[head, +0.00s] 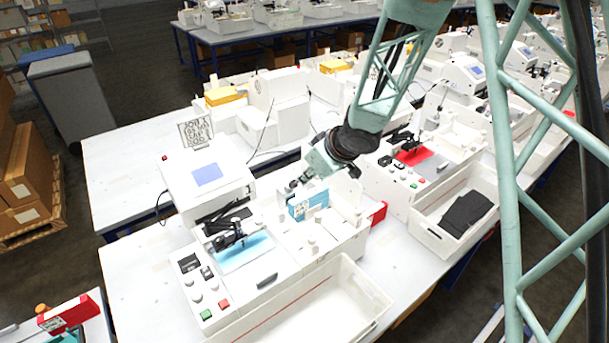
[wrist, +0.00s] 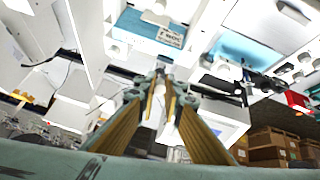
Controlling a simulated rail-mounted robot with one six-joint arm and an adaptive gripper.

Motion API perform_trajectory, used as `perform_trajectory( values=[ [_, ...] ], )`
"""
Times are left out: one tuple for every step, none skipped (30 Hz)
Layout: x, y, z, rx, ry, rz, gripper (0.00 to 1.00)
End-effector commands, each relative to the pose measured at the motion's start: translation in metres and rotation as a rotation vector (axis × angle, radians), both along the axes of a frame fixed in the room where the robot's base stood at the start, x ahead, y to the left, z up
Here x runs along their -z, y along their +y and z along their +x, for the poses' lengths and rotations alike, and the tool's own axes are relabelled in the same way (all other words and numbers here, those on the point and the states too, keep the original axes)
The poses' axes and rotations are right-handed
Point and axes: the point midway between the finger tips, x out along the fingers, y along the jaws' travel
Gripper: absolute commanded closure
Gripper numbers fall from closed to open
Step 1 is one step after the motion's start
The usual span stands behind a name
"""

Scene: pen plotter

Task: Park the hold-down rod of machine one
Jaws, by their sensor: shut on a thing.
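Machine one is the near white pen plotter (head: 280,240), with a raised screen unit (head: 205,175), a black pen arm (head: 228,237) and a light-blue bed (head: 245,252). A blue-and-white card (head: 308,203) stands upright at its right part. My gripper (head: 297,183) is over the machine's back, just behind and left of this card.
A white bin (head: 335,305) stands along the machine's front, empty as far as it shows. Green and red buttons (head: 215,309) are at its front left. A second plotter (head: 425,155) stands right, with a bin holding dark cloth (head: 465,215). The table's left end (head: 130,275) is bare.

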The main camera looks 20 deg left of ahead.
Motion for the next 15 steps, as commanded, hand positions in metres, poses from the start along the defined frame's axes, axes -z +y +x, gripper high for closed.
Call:
perform_trajectory(
  values=[
    [-0.0024,-0.0002,0.0014,0.001,0.002,-0.004,1.0],
    [-0.0027,-0.0004,0.0019,0.003,0.004,-0.008,1.0],
    [-0.0031,-0.001,0.0029,0.004,0.006,-0.011,1.0],
    [-0.0032,-0.0014,0.0034,0.006,0.009,-0.013,1.0],
    [-0.0032,-0.0018,0.0037,0.006,0.01,-0.016,1.0],
    [-0.0033,-0.0022,0.0042,0.008,0.01,-0.019,1.0],
    [-0.0033,-0.0025,0.0045,0.009,0.012,-0.02,1.0],
    [-0.0033,-0.0027,0.0047,0.01,0.013,-0.022,1.0],
    [-0.0033,-0.0029,0.0049,0.01,0.013,-0.024,1.0],
    [-0.0033,-0.0031,0.005,0.01,0.014,-0.025,1.0],
    [-0.0032,-0.0032,0.0051,0.011,0.014,-0.024,1.0],
    [-0.0032,-0.0034,0.0053,0.011,0.014,-0.025,1.0],
    [-0.0031,-0.0033,0.0053,0.012,0.015,-0.025,1.0],
    [-0.0031,-0.0034,0.0053,0.012,0.015,-0.026,1.0],
    [-0.003,-0.0034,0.0054,0.012,0.015,-0.026,1.0]
  ],
)
